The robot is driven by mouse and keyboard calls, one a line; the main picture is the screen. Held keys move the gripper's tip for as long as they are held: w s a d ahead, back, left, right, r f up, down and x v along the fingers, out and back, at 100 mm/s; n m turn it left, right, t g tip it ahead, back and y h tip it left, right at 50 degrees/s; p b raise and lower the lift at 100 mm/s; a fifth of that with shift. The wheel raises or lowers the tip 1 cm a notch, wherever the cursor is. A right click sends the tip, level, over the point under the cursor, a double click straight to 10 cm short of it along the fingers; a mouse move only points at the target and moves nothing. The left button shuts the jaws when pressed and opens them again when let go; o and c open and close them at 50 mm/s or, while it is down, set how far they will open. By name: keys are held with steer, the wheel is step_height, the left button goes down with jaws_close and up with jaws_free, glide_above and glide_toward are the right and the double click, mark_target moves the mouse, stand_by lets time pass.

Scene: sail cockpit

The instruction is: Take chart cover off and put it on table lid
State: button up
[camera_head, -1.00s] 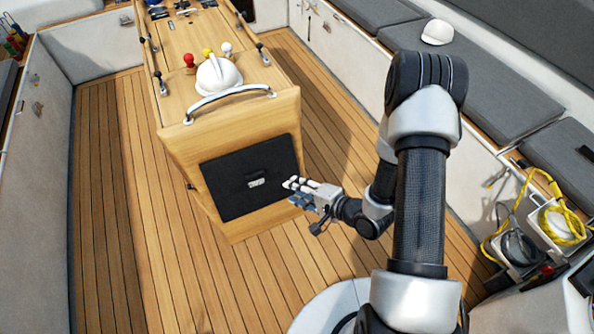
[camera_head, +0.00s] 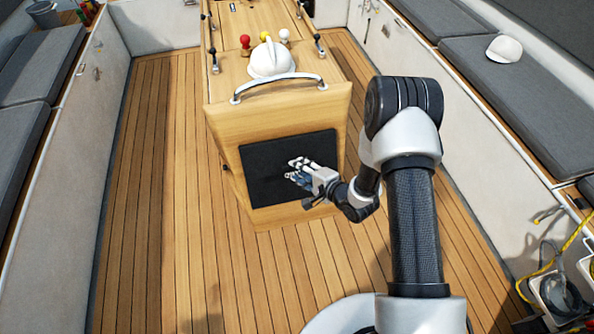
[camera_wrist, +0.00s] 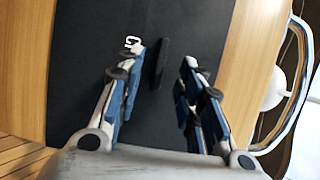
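The chart cover is a flat black panel (camera_head: 262,172) on the front face of the wooden cockpit table (camera_head: 222,126). In the wrist view the cover (camera_wrist: 90,30) fills the middle, with a white marking and a raised dark tab or handle (camera_wrist: 160,62) on it. My gripper (camera_head: 298,172) is in front of the cover's right part. In the wrist view my gripper (camera_wrist: 165,85) is open, its two fingers apart with the dark tab between them, nearer the left finger. I cannot tell whether a finger touches the cover. The table lid (camera_head: 235,68) is the wooden top.
Grey cushioned benches flank the sides. Yellow rope (camera_head: 545,268) lies at right. The plank floor is clear at left.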

steer(key=shift+x, duration=1.25)
steer(key=shift+c, duration=0.3)
jaws_close()
steer(key=s+d+r+p, duration=0.1)
steer(key=s+r+p, duration=0.2)
steer(key=s, duration=0.2)
steer(key=shift+d+r, duration=0.15)
steer(key=shift+d, duration=0.15)
stand_by(0.4)
